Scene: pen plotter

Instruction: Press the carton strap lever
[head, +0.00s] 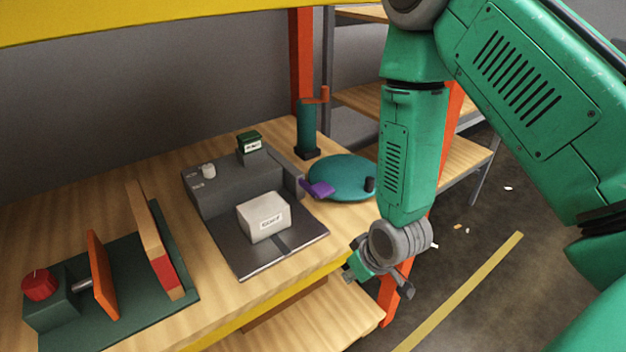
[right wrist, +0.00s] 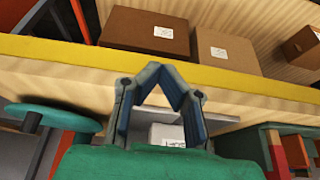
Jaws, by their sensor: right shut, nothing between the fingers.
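A grey strapping machine (head: 222,182) stands on the wooden bench, with a dark metal plate (head: 255,266) in front. A white labelled carton (head: 264,218) sits on the plate; part of it shows in the right wrist view (right wrist: 167,134). A purple lever (head: 319,188) sticks out at the machine's right side, by the teal disc. I cannot make the lever out in the right wrist view. My right gripper (head: 379,280) is shut and empty, in front of the bench edge, well apart from the lever. Its fingers also show in the right wrist view (right wrist: 165,72). My left gripper is out of view.
A teal round disc (head: 338,172) with a dark knob lies right of the machine; a teal post (head: 308,130) stands behind. A green fixture (head: 110,310) with a red knob is at left. Brown boxes (right wrist: 145,30) show beyond the yellow edge (right wrist: 60,52).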

